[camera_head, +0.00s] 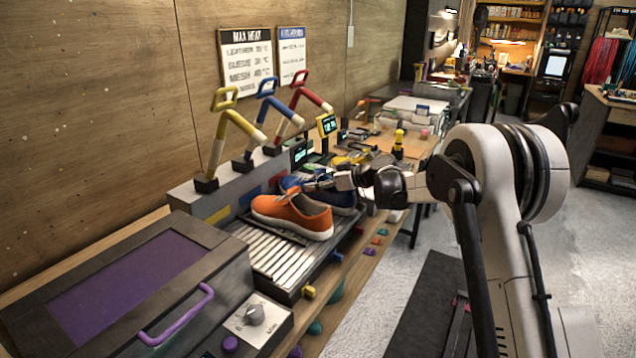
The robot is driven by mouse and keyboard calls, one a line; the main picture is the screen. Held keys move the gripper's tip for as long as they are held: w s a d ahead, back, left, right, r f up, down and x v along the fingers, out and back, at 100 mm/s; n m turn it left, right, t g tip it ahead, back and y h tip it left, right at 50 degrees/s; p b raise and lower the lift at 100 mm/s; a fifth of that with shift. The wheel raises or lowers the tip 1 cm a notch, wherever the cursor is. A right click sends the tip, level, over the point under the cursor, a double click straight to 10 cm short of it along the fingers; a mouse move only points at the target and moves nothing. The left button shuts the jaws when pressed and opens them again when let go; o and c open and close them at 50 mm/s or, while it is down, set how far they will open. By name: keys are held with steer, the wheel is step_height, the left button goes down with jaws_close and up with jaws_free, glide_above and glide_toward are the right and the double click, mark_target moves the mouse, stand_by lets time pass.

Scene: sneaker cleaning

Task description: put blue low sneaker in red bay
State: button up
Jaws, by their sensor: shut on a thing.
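The blue low sneaker (343,199) is just beyond the orange sneaker, partly hidden by it and by my gripper. My gripper (318,184) reaches in from the right and is shut on the blue sneaker; the grip point is small and dark here. The shoe is at the far end of the slatted station, near the red panel (278,181) below the red-handled lever (312,98). I cannot tell whether its sole touches the slats.
An orange sneaker (290,215) sits on the slatted rack (277,262), close to the blue one. Yellow (235,125) and blue (270,108) levers stand along the back. A purple-lidded box (130,280) is at front left. Tools and a small display (327,125) lie beyond.

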steer(key=o, duration=1.5)
steer(key=shift+o, duration=0.2)
steer(key=v, duration=1.1)
steer(key=shift+s+d+r, duration=0.15)
steer(key=shift+d+r, duration=0.05)
steer(key=shift+d, duration=0.1)
step_height(320, 180, up, 5)
steer(key=s+d+p, duration=0.1)
steer(key=d+p, duration=0.1)
steer(key=d, duration=0.1)
steer(key=shift+s, duration=0.2)
steer(key=shift+r, duration=0.1)
